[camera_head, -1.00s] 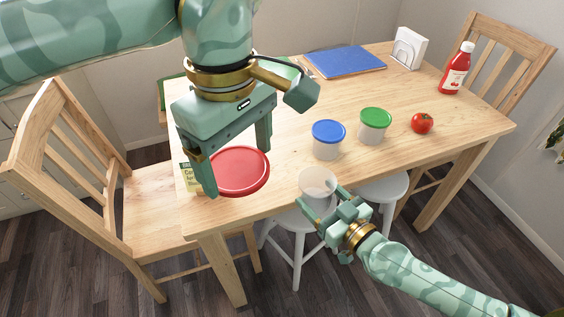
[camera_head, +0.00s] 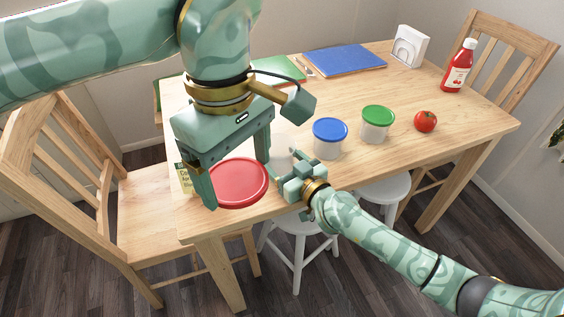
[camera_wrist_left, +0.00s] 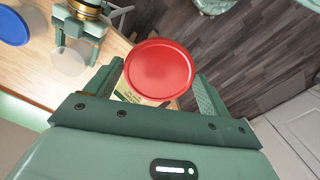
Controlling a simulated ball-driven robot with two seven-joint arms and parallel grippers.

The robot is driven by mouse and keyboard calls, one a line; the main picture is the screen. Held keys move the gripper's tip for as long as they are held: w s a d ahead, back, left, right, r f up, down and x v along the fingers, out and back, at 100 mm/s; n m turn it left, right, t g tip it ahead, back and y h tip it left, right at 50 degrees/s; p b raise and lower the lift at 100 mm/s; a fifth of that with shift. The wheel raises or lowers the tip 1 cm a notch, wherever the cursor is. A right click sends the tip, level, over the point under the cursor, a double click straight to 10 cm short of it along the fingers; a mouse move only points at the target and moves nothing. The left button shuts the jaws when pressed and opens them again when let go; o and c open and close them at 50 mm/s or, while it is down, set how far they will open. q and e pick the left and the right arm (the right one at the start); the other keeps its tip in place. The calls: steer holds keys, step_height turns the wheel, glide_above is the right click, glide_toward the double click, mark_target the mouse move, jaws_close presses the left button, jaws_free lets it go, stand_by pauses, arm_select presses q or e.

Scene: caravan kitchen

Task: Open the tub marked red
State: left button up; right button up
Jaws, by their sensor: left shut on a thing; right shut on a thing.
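The red lid (camera_head: 240,186) is between the two fingers of my left gripper (camera_head: 236,180), which is shut on it. In the left wrist view the red lid (camera_wrist_left: 159,69) appears as a full round disc between the fingers. The clear tub (camera_head: 283,147) has no lid on it and is apart from the red lid. My right gripper (camera_head: 293,172) is shut on the tub, partly covering it in the head view. The tub (camera_wrist_left: 69,60) also shows in the left wrist view. I cannot tell whether it touches the table.
A blue-lidded tub (camera_head: 329,140) and a green-lidded tub (camera_head: 377,124) stand close by on the table (camera_head: 410,90). A tomato (camera_head: 425,121), a ketchup bottle (camera_head: 459,66) and a napkin holder (camera_head: 410,46) are further right. A printed card (camera_head: 184,179) is partly hidden behind my left gripper.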

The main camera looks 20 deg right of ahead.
steer(key=shift+r, duration=0.15)
steer(key=shift+s+f, duration=0.1)
steer(key=shift+f, duration=0.1)
steer(key=o, duration=1.5)
